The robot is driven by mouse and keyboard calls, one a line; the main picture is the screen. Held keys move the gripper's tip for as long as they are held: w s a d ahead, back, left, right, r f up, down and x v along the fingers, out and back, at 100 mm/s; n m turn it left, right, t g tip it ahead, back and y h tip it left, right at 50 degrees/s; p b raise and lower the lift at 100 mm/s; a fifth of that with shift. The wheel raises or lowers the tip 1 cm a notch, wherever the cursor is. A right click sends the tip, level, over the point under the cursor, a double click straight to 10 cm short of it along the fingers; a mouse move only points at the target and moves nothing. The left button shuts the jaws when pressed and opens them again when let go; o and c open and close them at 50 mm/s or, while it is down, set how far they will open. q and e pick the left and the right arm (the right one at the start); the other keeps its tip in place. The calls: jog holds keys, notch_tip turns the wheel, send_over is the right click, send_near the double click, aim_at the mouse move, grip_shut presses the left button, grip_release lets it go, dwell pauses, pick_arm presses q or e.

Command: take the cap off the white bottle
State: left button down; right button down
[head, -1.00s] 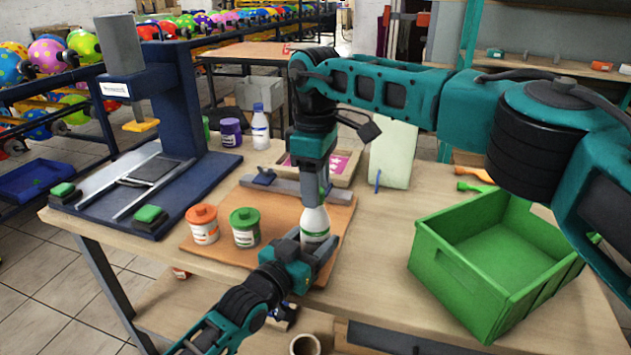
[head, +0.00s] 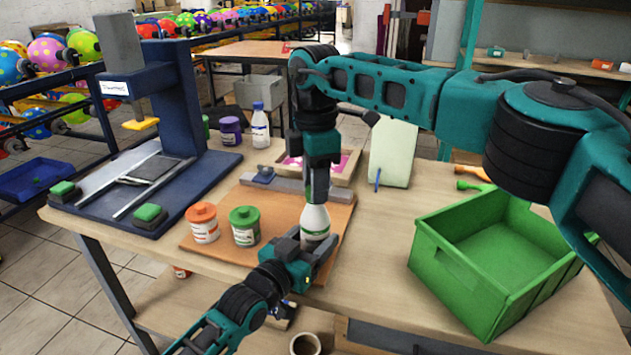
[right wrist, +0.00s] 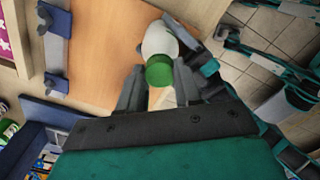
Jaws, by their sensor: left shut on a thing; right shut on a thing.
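The white bottle (head: 315,222) stands upright on the wooden board, near its front right part. My left gripper (head: 309,254) is shut around the bottle's lower body from the front. My right gripper (head: 317,194) points straight down over the bottle, shut on the cap. In the right wrist view the green cap (right wrist: 159,70) lies between the fingers of my right gripper (right wrist: 159,80), with the white bottle body (right wrist: 160,40) beyond it. The cap still appears to sit on the bottle; any gap between them cannot be made out. In the head view the fingers hide the cap.
An orange-lidded jar (head: 202,224) and a green-lidded jar (head: 244,227) stand left of the bottle on the board (head: 200,250). A green crate (head: 470,275) sits at the right. A printing press (head: 150,110) is at the left. A purple jar (head: 230,132) and blue-capped bottle (head: 260,126) stand behind.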

jog(key=n, duration=0.7)
jog(key=shift+n, duration=0.3)
jog(key=n, duration=0.3)
jog(key=shift+n, duration=0.4)
jog(key=n, duration=0.3)
jog(key=shift+n, duration=0.3)
jog(key=n, duration=0.3)
jog(key=shift+n, duration=0.4)
jog(key=n, duration=0.3)
jog(key=shift+n, duration=0.4)
jog(key=n, duration=1.4)
jog(key=shift+r+n, duration=0.1)
jog(key=shift+n, duration=0.2)
jog(key=n, duration=0.5)
jog(key=shift+n, duration=0.3)
jog(key=n, duration=0.4)
